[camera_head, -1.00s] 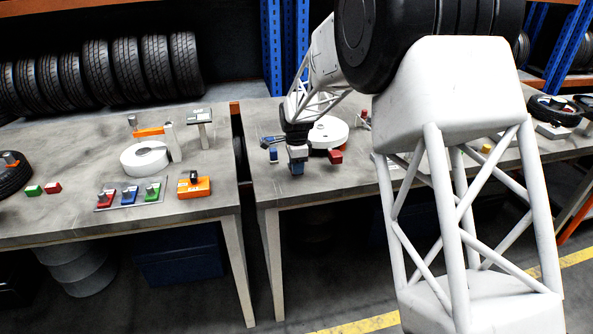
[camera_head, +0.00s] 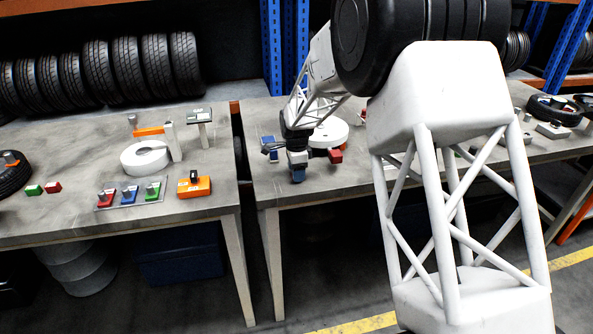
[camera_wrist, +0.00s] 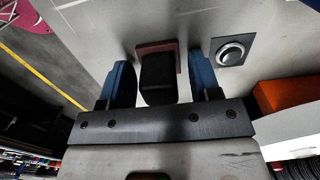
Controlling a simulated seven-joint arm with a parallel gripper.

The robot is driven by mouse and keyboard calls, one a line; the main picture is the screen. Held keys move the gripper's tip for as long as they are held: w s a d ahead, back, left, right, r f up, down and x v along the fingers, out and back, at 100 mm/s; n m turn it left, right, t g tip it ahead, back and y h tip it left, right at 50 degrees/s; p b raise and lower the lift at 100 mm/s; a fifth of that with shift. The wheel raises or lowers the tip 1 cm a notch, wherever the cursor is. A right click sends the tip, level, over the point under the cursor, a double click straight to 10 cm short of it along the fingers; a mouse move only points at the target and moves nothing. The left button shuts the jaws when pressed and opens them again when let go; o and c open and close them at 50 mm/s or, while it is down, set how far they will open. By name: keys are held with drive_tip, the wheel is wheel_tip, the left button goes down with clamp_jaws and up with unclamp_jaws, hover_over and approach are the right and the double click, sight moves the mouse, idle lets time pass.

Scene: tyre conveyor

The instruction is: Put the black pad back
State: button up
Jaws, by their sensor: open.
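In the wrist view, the black pad (camera_wrist: 158,78) is a small dark block with a reddish-brown base behind it, on the grey table surface. My gripper (camera_wrist: 160,80) is open, with one blue finger on each side of the pad. A narrow gap shows between the pad and each finger, so it is not gripped. In the head view, my gripper (camera_head: 298,174) is low over the front left part of the right table, and the pad cannot be made out there.
A round silver button on a dark plate (camera_wrist: 231,52) sits right of the gripper, and an orange block (camera_wrist: 286,95) lies farther right. A red block (camera_head: 335,156) and a white round stand (camera_head: 330,132) are near my gripper. The left table (camera_head: 75,215) holds coloured switches.

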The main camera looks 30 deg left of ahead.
wheel_tip(320, 180, up, 12)
drive_tip(key=shift+r, duration=0.15)
idle(0.7)
drive_tip(key=shift+d, duration=0.1)
idle(0.9)
drive_tip(key=s+d+r+n, duration=0.1)
drive_tip(key=s+d+r, duration=0.3)
drive_tip(key=d, duration=0.9)
drive_tip(key=s+d+r+n+t, duration=0.15)
drive_tip(key=d+r, duration=0.45)
drive_tip(key=d, duration=0.8)
drive_tip(key=s+d+r+n, duration=0.25)
drive_tip(key=d+r, duration=0.25)
drive_tip(key=d, duration=0.8)
drive_tip(key=s+d+n, duration=0.1)
drive_tip(key=s+d, duration=1.3)
drive_tip(key=d, duration=0.1)
drive_tip(key=s+d+f+n, duration=0.1)
drive_tip(key=s+d+f, duration=0.1)
drive_tip(key=s+d, duration=0.2)
drive_tip(key=s+d+f+n+t, duration=0.1)
drive_tip(key=s+d, duration=0.4)
drive_tip(key=s, duration=0.6)
drive_tip(key=shift+d+f+n, duration=0.3)
drive_tip(key=shift+f+n, duration=0.1)
drive_tip(key=shift+f, duration=0.4)
